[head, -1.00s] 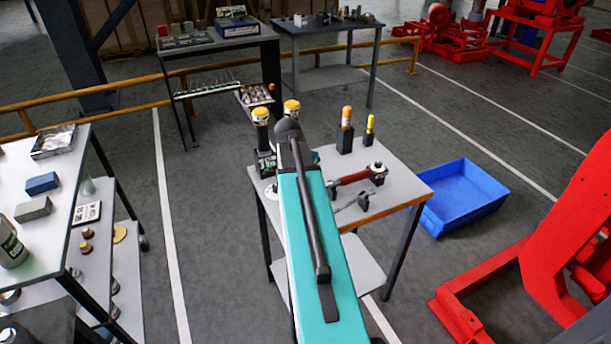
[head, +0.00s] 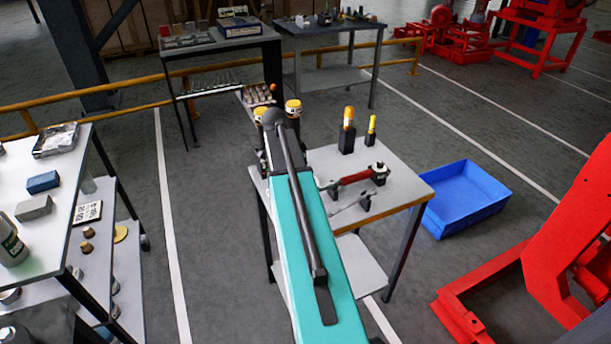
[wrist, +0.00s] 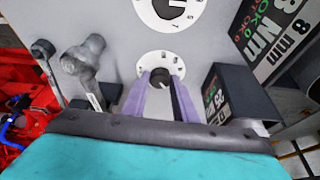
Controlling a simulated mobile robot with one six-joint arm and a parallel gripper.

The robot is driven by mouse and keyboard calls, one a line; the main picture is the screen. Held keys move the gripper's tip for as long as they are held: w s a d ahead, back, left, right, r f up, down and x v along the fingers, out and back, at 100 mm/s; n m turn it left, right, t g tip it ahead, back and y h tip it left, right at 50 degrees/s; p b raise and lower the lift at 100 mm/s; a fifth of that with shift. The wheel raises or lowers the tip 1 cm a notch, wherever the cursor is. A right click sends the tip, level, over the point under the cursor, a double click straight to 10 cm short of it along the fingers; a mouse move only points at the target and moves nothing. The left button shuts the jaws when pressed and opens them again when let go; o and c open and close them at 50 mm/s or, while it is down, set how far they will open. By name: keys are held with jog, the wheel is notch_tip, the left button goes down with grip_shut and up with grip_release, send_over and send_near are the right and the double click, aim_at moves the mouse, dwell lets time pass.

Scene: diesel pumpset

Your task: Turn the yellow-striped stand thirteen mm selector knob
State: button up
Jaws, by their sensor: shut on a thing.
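In the wrist view, a dark round selector knob (wrist: 160,76) sits in a white dial ring with black marks on a grey tabletop. My gripper (wrist: 161,83) has its two lavender fingers on either side of this knob, shut on it. A second white dial with a dark knob (wrist: 172,8) lies farther off. A black stand (wrist: 236,92) with a partly readable label is right of my fingers. The yellow stripes and the thirteen mm marking cannot be made out here. In the head view, my arm hides the gripper and dials; a yellow-topped tool (head: 293,108) rises behind it.
The small table (head: 405,186) also holds a red-handled tool (head: 358,176) and two upright yellow-topped tools, one at the back (head: 348,118). In the wrist view, a labelled black stand (wrist: 268,35) is upper right and metal tools (wrist: 84,62) lie left. A blue bin (head: 465,195) is on the floor.

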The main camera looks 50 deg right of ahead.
dwell(0.3)
jog(key=o, duration=1)
jog(key=shift+o, duration=0.2)
jog(key=shift+r, duration=0.1)
jog(key=b+v, duration=0.1)
jog(key=v, duration=1.2)
jog(key=shift+r, duration=0.3)
jog(key=shift+w, duration=0.15)
